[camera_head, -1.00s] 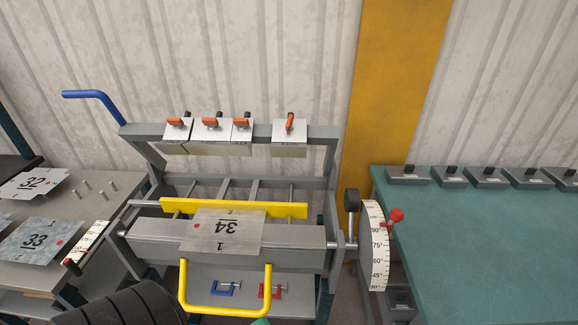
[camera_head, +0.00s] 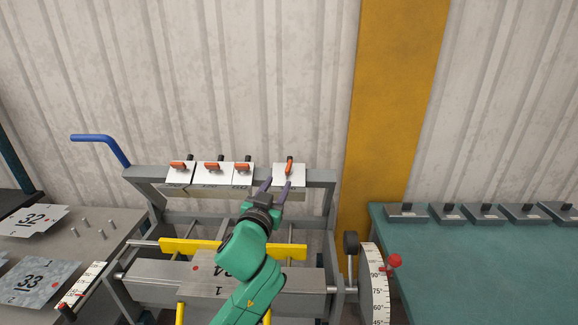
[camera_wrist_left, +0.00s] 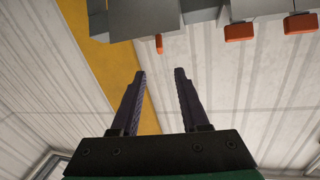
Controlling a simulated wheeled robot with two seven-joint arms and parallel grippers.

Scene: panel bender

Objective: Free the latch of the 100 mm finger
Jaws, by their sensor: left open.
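Several white-faced fingers hang on the bender's upper beam (camera_head: 150,174); their size labels are too small to read. The rightmost finger (camera_head: 280,174) stands apart, with its orange latch (camera_head: 289,165) upright. The left (camera_head: 181,167), middle (camera_head: 212,167) and third (camera_head: 242,167) latches lie sideways. My left gripper (camera_head: 276,185) is open and empty, just below and in front of the rightmost finger, its fingertips pointing up at it. In the left wrist view, the open jaws (camera_wrist_left: 160,72) are below the rightmost latch (camera_wrist_left: 159,44), apart from it. My right gripper is out of view.
A sheet marked 34 (camera_head: 205,290) lies on the bender's bed, partly behind my left arm. A yellow bar (camera_head: 180,247) crosses behind it. An angle dial (camera_head: 374,285) stands at right, beside a green table (camera_head: 450,270). Sheets 32 (camera_head: 35,218) and 33 (camera_head: 35,277) lie left.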

